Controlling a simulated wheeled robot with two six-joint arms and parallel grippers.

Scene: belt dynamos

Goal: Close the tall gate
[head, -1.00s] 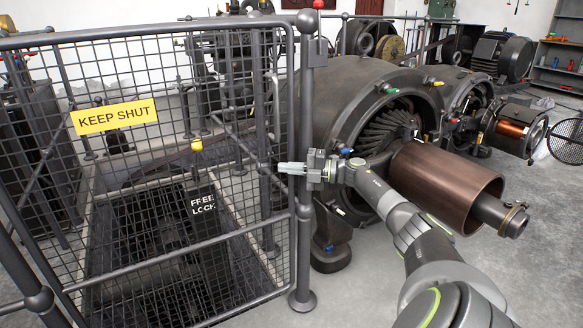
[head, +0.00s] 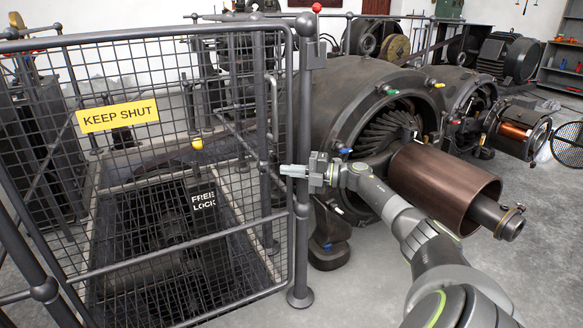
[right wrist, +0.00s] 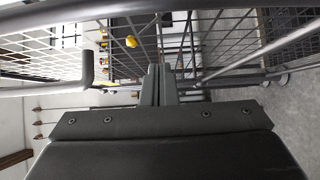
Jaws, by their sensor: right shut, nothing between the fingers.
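The tall gate (head: 150,34) is a dark grey tubular frame filled with wire mesh, on the left of the head view. A yellow KEEP SHUT sign (head: 117,114) hangs on it. My right gripper (head: 295,171) is shut and empty, across the gate's right edge and the post at mid height. Its closed fingers show in the right wrist view (right wrist: 156,85), close to mesh and rails; contact is unclear. My left gripper is not in view.
Behind the mesh is a floor pit with a FREE LOCK plate (head: 203,201) and a yellow knob (head: 197,144). A large dynamo (head: 350,95) with a copper-brown drum (head: 445,187) stands right of the post. Grey floor is clear at the lower right.

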